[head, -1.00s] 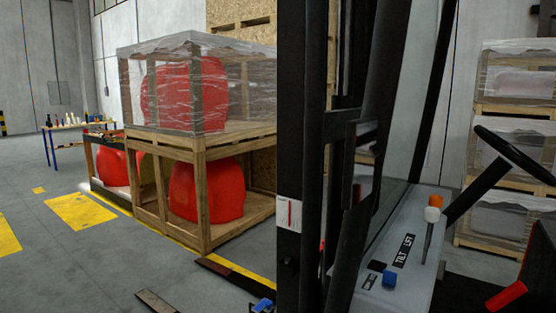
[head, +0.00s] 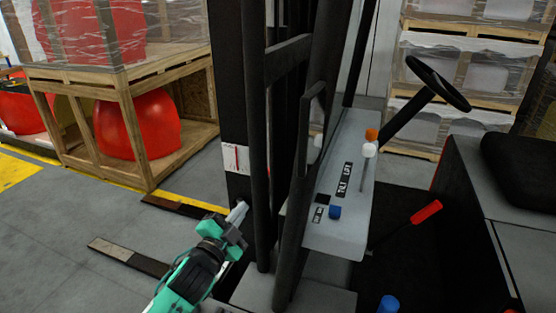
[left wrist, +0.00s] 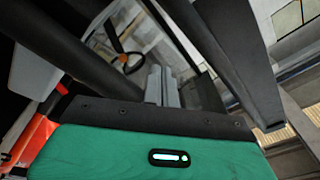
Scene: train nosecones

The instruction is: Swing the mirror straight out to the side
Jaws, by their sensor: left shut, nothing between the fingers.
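The mirror (head: 314,112) appears in the head view as a narrow, dark-framed panel beside the forklift's black upright posts. It is seen nearly edge-on, so its exact angle is hard to tell. My left gripper (head: 238,212) is low and left of the mirror, near the posts, with its fingers together and empty. It does not touch the mirror. In the left wrist view, the shut fingertips (left wrist: 163,84) point toward dark bars and a steering wheel beyond. I cannot tell the mirror for certain in that view. My right gripper is not in view.
Black posts (head: 257,140) stand right beside my left gripper. A grey console (head: 340,235) with levers and the steering wheel (head: 438,83) lie to the right. A wooden crate (head: 125,90) with red nosecones stands at left. Floor on the left is mostly clear.

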